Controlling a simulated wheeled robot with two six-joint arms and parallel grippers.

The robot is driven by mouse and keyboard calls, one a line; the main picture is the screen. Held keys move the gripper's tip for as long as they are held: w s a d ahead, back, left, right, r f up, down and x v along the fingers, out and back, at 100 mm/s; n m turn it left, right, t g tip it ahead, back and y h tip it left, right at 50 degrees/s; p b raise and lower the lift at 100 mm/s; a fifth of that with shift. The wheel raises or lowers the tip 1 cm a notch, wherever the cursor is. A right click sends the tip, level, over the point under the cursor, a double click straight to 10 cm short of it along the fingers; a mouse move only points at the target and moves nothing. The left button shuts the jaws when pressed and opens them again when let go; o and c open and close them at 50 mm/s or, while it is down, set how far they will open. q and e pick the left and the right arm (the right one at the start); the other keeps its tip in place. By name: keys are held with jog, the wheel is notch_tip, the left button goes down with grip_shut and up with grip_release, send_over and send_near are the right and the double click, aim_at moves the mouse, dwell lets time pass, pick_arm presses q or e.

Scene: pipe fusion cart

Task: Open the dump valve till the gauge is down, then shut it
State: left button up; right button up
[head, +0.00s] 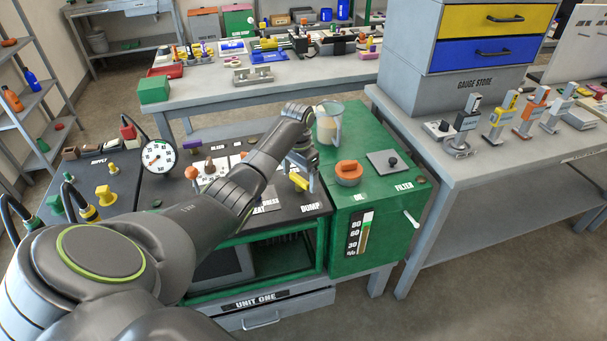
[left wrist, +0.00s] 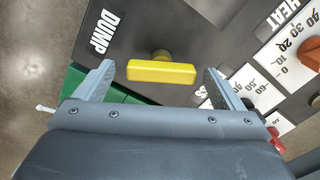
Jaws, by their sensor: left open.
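The dump valve's yellow bar handle (head: 299,181) is on the black panel top of unit one, beside the DUMP label. It also shows in the left wrist view as a yellow bar (left wrist: 161,71) lying crosswise on a brass-coloured stem. My left gripper (head: 304,174) is above the handle. In the left wrist view its two fingers (left wrist: 155,86) are apart, one off each end of the bar, with visible gaps and no contact. The round white gauge (head: 157,156) stands at the panel's left; its reading is too small to tell. My right gripper is not in view.
A green box (head: 375,225) with an orange cap (head: 349,172), a clear jug (head: 329,122) and a level scale stands right of the panel. Orange and brown knobs sit on the panel near my left arm. A grey bench with drawers (head: 484,40) is at the right.

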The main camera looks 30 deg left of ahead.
pick_arm(q)
jog(key=c, duration=1)
jog(key=m+p, duration=0.1)
jog(key=p, duration=0.1)
jog(key=m+p, duration=0.1)
jog(key=shift+r+p, duration=0.3)
jog(key=shift+p, duration=0.1)
jog(key=shift+f+m+p, duration=0.15)
jog(key=shift+m+p, duration=0.4)
jog(key=shift+m, duration=0.45)
jog(key=shift+f+m, duration=0.2)
jog(key=shift+m, duration=0.3)
jog(key=o, duration=1)
jog(key=shift+d+r, duration=0.1)
jog(key=shift+d, duration=0.05)
jog(key=shift+r, duration=0.1)
